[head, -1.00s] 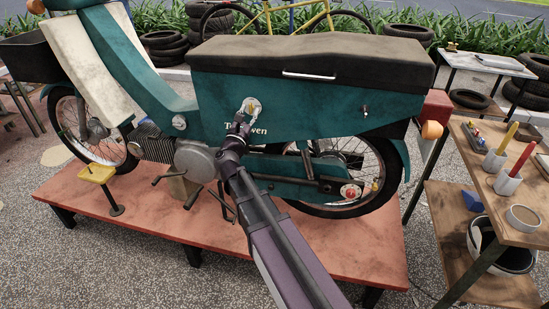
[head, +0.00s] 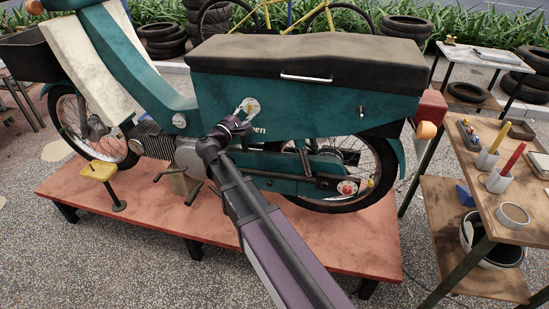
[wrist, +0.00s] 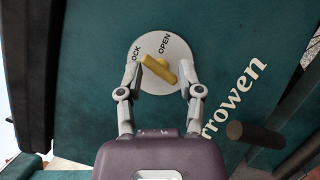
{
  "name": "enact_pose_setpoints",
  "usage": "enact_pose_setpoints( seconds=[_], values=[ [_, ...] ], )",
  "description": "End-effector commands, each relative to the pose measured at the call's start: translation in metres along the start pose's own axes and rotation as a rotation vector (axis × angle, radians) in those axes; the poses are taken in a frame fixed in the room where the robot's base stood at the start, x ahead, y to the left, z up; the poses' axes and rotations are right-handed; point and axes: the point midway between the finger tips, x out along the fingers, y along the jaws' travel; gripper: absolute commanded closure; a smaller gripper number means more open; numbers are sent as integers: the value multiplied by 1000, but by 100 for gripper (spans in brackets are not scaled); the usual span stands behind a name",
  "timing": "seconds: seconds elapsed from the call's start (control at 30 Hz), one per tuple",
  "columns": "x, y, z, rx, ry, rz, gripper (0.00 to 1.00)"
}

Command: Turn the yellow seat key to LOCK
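The yellow seat key (wrist: 160,69) sits on a round pale plate (wrist: 178,49) on the moped's teal side panel. The plate is marked OPEN at upper right and, partly cut off, LOCK at upper left. The key's bar slants from upper left to lower right. My gripper (wrist: 161,70) is open, with one fingertip at each side of the key. The left fingertip is close to the bar's upper end; I cannot tell whether either touches. In the head view the key (head: 249,106) is small, and my gripper (head: 240,118) is just below the plate.
The moped stands on a red platform (head: 130,222). A wooden bench (head: 505,215) with cups and tools stands at the right.

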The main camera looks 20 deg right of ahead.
Motion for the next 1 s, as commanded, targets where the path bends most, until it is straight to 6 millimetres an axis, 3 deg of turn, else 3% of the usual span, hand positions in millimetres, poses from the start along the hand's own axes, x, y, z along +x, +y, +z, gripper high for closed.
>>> enact_pose_setpoints(
  seconds=[0.33, 1.0],
  values=[
    [0, 5, 1, 271, 1, -111, 54],
    [-96, 11, 1, 261, 4, -106, 54]
  ],
)
